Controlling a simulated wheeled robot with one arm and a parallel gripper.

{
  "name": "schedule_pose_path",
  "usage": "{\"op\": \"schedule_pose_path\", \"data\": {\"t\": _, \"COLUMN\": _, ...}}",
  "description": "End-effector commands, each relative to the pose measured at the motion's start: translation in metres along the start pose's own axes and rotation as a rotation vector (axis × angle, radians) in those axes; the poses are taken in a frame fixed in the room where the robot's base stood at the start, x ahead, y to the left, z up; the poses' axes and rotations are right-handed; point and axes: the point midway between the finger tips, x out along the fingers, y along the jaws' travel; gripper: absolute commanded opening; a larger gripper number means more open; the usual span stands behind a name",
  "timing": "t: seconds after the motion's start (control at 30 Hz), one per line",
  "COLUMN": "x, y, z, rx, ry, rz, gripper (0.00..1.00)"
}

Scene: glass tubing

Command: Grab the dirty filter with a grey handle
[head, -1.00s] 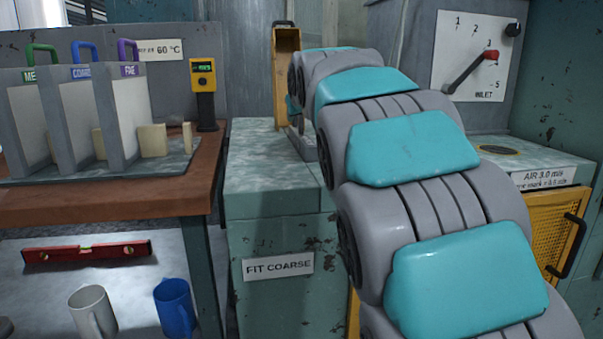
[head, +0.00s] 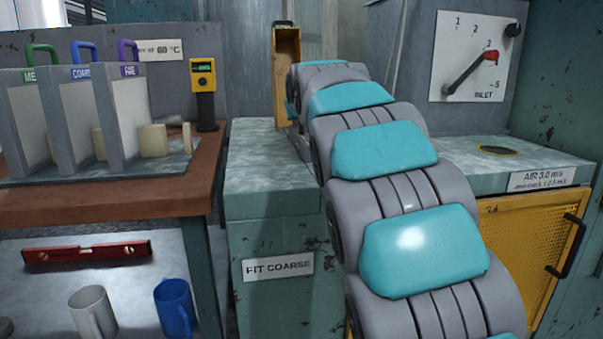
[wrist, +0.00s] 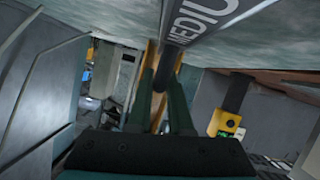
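A filter frame with a yellow-tan rim (head: 287,75) stands upright on the far end of the teal bench, with a brown inside face and a dark grey handle (head: 284,22) on top. In the head view my arm hides the frame's lower right part and my gripper. In the wrist view my gripper's two dark green fingers (wrist: 165,62) reach toward a dark grey bar (wrist: 172,48), beside a grey "MEDIUM" label strip (wrist: 215,20). The fingertips stand apart at this bar, with a tan strip (wrist: 157,112) between the fingers. I cannot tell whether they grip it.
A brown table (head: 120,196) at left holds a rack with green-, blue- and purple-handled filters (head: 128,49) and a yellow meter (head: 203,80). Below are a red level (head: 86,252), a white mug (head: 92,312) and a blue mug (head: 175,307). A yellow mesh door (head: 525,250) is at right.

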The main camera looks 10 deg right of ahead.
Motion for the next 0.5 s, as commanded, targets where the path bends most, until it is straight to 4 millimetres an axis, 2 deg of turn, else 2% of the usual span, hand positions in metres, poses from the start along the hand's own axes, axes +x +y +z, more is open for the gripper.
{"op": "schedule_pose_path", "data": {"t": 0.03, "x": -0.0001, "y": 0.0000, "z": -0.0002, "rx": 0.000, "ry": 0.001, "rz": 0.000, "gripper": 0.10}}
{"op": "schedule_pose_path", "data": {"t": 0.13, "x": -0.0001, "y": 0.0000, "z": -0.0002, "rx": 0.000, "ry": 0.001, "rz": 0.000, "gripper": 0.00}}
{"op": "schedule_pose_path", "data": {"t": 0.5, "x": -0.0002, "y": 0.0000, "z": -0.0004, "rx": 0.000, "ry": 0.001, "rz": 0.000, "gripper": 0.00}}
